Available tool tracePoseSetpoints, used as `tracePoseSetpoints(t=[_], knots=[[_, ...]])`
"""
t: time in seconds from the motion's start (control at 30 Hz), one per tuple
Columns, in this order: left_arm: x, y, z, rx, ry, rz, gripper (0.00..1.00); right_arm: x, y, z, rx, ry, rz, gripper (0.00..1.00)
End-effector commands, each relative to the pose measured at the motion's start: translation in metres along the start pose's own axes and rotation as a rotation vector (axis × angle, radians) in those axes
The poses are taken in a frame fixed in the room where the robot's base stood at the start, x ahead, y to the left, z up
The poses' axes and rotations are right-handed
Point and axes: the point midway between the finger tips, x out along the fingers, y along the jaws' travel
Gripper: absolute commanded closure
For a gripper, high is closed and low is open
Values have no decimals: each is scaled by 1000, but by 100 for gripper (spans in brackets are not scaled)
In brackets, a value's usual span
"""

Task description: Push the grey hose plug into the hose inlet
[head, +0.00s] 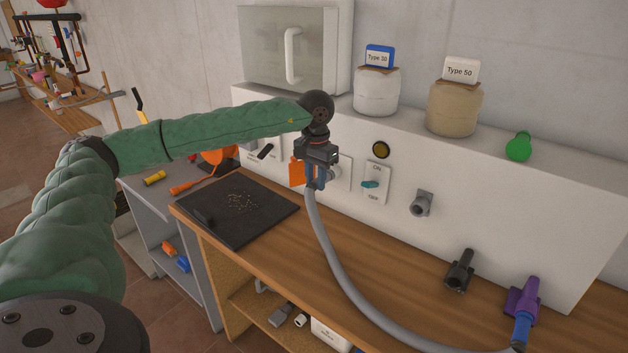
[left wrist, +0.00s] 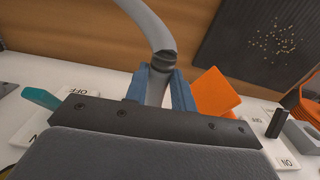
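My left gripper (head: 317,180) is in front of the white panel, its blue fingers closed around the upper end of the grey hose (head: 333,250). In the left wrist view the fingers (left wrist: 160,82) grip the grey hose plug (left wrist: 156,91) from both sides, with a dark ring at the hose's end. The hose hangs in a curve to the lower right. A pale round fitting (head: 335,173) shows on the panel just behind the gripper; I cannot tell whether the plug touches it. A grey socket-like fitting (head: 422,203) sticks out of the panel farther right. My right gripper is not visible.
An orange part (head: 296,171) is close to the left of the gripper. A teal ON/OFF switch (head: 371,184) is close to its right. A black fitting (head: 460,270) and a purple one (head: 521,301) stand at the right. A black mat (head: 270,222) lies on the worktop.

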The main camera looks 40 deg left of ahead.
Motion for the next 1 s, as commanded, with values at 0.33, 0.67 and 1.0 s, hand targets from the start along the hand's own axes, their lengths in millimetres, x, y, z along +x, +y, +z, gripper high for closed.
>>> tracePoseSetpoints(t=[0.33, 0.67, 1.0], knots=[[0, 0, 0, 0, 0, 0, 50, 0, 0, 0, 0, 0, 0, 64], [-25, 0, 0, 0, 4, 1, 50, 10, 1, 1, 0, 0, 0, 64], [-70, 0, 0, 0, 2, 1, 50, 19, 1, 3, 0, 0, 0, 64]])
